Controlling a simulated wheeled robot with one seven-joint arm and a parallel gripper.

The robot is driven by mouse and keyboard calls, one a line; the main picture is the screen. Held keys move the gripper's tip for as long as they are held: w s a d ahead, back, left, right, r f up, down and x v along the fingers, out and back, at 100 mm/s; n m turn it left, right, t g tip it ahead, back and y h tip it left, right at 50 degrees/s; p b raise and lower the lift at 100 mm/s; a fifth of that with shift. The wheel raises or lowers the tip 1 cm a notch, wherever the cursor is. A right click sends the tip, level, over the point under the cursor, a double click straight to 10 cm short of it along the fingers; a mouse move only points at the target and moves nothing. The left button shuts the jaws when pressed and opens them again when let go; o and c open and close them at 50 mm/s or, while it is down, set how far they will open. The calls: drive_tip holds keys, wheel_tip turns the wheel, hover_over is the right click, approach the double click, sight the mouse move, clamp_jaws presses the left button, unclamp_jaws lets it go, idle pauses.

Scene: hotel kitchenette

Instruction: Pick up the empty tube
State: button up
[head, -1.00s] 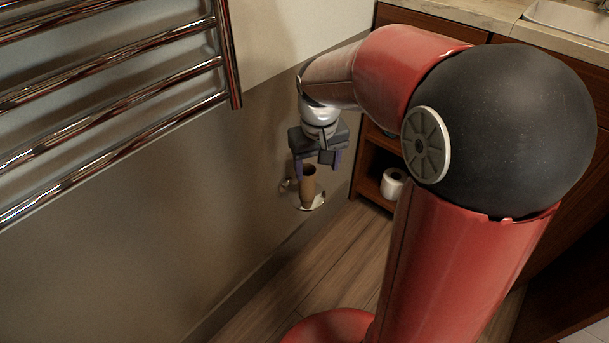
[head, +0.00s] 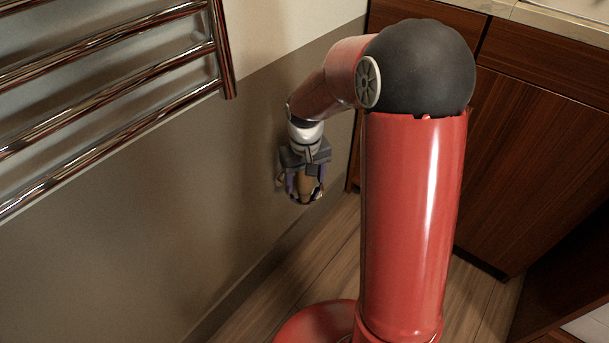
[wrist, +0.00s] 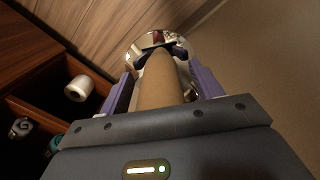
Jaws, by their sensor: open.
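The empty tube (wrist: 160,82) is a brown cardboard roll standing upright on a shiny round holder (wrist: 146,43) fixed to the wall. In the wrist view it lies between the two purple fingers of my gripper (wrist: 160,90), with a small gap visible on each side. My gripper is open around the tube. In the head view my gripper (head: 305,186) is down at the holder (head: 312,197), and the tube (head: 306,186) shows partly between the fingers.
The beige wall (head: 150,220) is close beside my gripper. A chrome towel rail (head: 110,90) is at the upper left. A white paper roll (wrist: 78,88) sits in a wooden shelf unit (wrist: 35,85). Wooden cabinets (head: 530,130) stand at the right.

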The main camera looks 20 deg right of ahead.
drive_tip(key=shift+c, duration=0.4)
drive_tip(key=c, duration=1)
drive_tip(key=shift+o, duration=0.2)
